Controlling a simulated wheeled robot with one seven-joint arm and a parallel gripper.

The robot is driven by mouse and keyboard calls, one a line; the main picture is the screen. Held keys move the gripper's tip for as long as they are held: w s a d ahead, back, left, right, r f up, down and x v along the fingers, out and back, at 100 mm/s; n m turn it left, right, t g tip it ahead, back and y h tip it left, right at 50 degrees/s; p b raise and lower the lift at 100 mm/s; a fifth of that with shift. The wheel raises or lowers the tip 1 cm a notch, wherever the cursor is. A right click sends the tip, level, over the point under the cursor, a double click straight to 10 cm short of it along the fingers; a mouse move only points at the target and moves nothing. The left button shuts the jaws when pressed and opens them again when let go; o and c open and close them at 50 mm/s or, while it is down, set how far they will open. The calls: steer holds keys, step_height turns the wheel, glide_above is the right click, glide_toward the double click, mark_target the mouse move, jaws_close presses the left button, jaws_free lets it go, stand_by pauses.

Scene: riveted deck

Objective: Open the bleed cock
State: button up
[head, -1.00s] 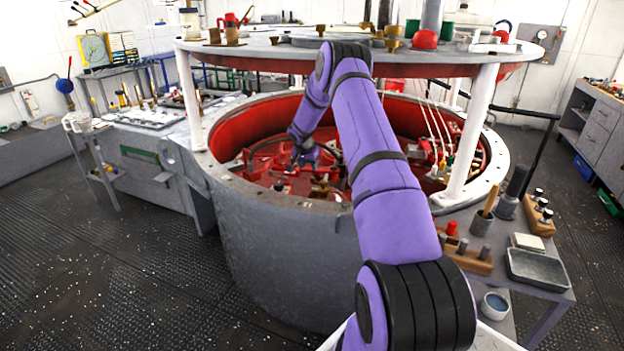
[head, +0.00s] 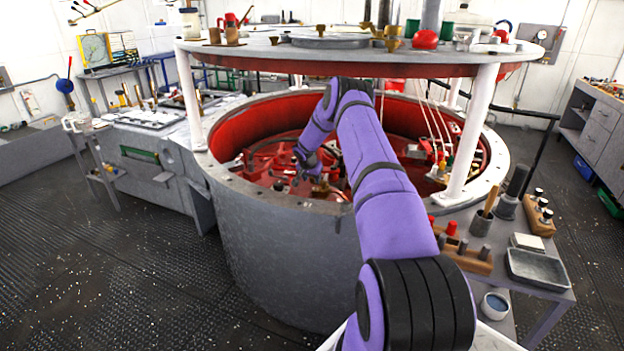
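My purple arm reaches over the near rim of a large round grey housing (head: 285,275) with a red interior. My gripper (head: 306,184) points down inside it, near the front left of the red machinery (head: 265,170). The fingers are small and dark at this distance, so I cannot tell whether they are open or shut, or whether they touch anything. I cannot pick out the bleed cock for certain among the small fittings; the gripper and the near rim may hide it.
A round grey top plate (head: 270,52) on white posts (head: 470,135) stands over the housing and leaves limited height above my arm. Floor at left is clear.

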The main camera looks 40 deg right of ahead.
jaws_close()
steer(key=shift+w+d, duration=0.1)
steer(key=m, duration=0.1)
steer(key=d+m+g, duration=0.1)
steer(key=m, duration=0.1)
steer(key=shift+w+d+m+h, duration=0.3)
steer(key=shift+w, duration=0.1)
steer(key=shift+w+d+m+g, duration=0.1)
steer(key=shift+d+m+g, duration=0.35)
steer(key=shift+m, duration=0.4)
steer(key=shift+d+m+g, duration=0.35)
steer(key=shift+d+m, duration=0.15)
steer(key=shift+m, duration=0.35)
steer(key=shift+o, duration=0.2)
jaws_free()
steer(key=shift+r, duration=0.1)
